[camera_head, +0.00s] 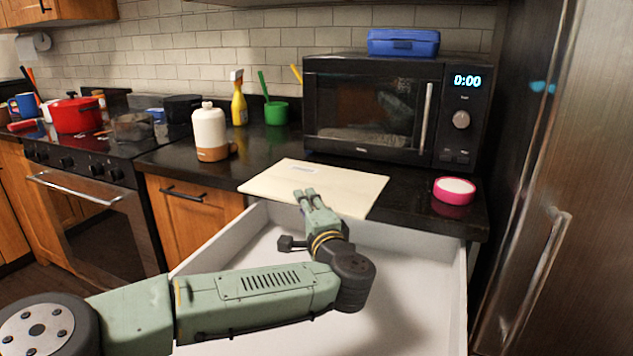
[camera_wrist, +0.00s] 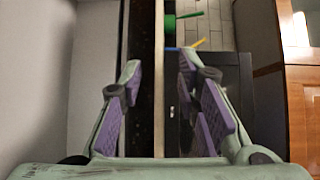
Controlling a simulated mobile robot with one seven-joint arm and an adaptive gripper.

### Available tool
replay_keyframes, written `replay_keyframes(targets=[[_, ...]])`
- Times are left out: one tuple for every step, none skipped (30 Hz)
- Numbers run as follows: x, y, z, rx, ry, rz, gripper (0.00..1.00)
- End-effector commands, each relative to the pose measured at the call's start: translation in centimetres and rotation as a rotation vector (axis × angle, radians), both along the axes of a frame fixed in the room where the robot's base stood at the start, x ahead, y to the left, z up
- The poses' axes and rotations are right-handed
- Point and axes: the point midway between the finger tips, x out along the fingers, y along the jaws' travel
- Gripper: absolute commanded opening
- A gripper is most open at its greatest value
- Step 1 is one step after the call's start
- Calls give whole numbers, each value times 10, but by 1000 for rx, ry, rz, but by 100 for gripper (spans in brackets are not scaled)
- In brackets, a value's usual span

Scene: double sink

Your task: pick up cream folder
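The cream folder (camera_head: 345,188) lies flat on the dark counter beside the open drawer, its front edge near the counter's front edge. In the wrist view the folder (camera_wrist: 159,85) shows edge-on as a thin pale strip between my fingers. My gripper (camera_head: 305,193) is at the folder's front edge, above the drawer. In the wrist view my gripper (camera_wrist: 160,75) is open, with one purple-padded finger on each side of the strip. I cannot tell whether either finger touches the folder.
A white drawer (camera_head: 455,280) stands open below the counter. A black microwave (camera_head: 370,110) with a blue case (camera_head: 403,43) on top stands behind the folder. A pink-rimmed round container (camera_head: 454,191) is to the right, and a white-and-brown bottle (camera_head: 210,132) to the left. A steel fridge (camera_head: 575,150) bounds the right.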

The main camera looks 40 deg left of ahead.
Motion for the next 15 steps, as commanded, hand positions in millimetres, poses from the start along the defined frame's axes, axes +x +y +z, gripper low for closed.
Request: replay_keyframes(targets=[[3, 8, 4, 4, 2, 3, 30], [6, 12, 4, 5, 3, 3, 30], [8, 18, 4, 5, 1, 2, 30], [10, 22, 4, 5, 2, 3, 30], [14, 25, 2, 2, 1, 1, 30], [16, 29, 2, 2, 0, 3, 30], [18, 31, 2, 1, 0, 2, 30], [20, 33, 1, 2, 1, 1, 30], [21, 35, 1, 1, 0, 1, 30], [22, 36, 0, 1, -1, 2, 30], [22, 36, 0, 1, -1, 2, 30], [22, 37, 0, 0, -1, 1, 30], [22, 37, 0, 0, -1, 1, 30], [22, 36, 0, 0, -1, 1, 30], [22, 36, -1, 0, -1, 1, 30]])
